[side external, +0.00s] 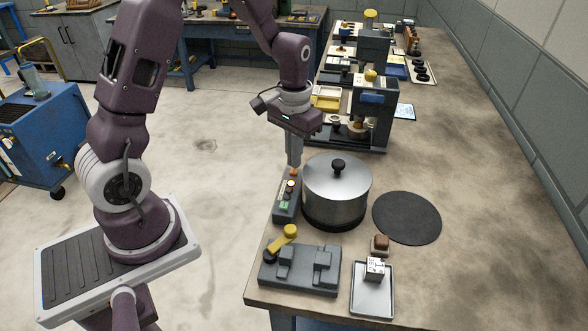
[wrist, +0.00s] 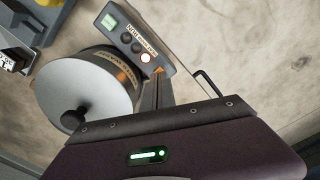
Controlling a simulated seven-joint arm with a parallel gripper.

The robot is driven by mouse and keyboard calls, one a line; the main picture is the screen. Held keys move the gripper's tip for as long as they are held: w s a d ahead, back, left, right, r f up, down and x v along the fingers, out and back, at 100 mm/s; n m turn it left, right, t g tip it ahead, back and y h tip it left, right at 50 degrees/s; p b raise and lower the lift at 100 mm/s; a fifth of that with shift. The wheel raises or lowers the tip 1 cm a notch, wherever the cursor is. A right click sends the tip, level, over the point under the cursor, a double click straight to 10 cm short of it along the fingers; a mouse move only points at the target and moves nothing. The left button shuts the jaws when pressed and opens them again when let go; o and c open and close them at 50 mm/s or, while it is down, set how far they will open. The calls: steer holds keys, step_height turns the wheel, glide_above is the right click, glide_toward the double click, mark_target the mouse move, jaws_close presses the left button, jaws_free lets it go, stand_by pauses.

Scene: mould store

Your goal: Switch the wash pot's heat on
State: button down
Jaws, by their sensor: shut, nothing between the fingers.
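The wash pot (side external: 337,196) is a steel pot with a domed lid and black knob, standing on a dark base on the bench. It also shows at left in the wrist view (wrist: 88,88). A narrow grey control box (side external: 286,205) stands just left of it. In the wrist view the control box (wrist: 136,38) carries a green rectangular piece (wrist: 109,21), dark round controls and a bright white round piece with a red rim (wrist: 147,58). My gripper (side external: 295,164) is shut and empty, pointing down at the box's far end; contact is unclear. Its fingers also show in the wrist view (wrist: 158,88).
A round black mat (side external: 407,217) lies right of the pot. A grey fixture with a yellow-knobbed lever (side external: 300,268) and a tray (side external: 372,295) with a small block are at the front. A dark press-like machine (side external: 372,115) stands behind. The right of the bench is clear.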

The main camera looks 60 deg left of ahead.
mark_target(294, 171)
step_height(294, 171, up, 8)
steer(key=shift+r, duration=0.15)
stand_by(0.5)
steer(key=s+d+r+m+t, duration=0.1)
steer(key=s+d+r, duration=0.3)
steer(key=s, duration=0.5)
steer(key=s+d+r+m+t, duration=0.2)
steer(key=s+d+r+t, duration=0.2)
steer(key=s, duration=0.6)
step_height(294, 171, up, 2)
steer(key=shift+d+r+t, duration=0.25)
steer(key=shift+d+t, duration=0.05)
steer(key=shift+d, duration=0.25)
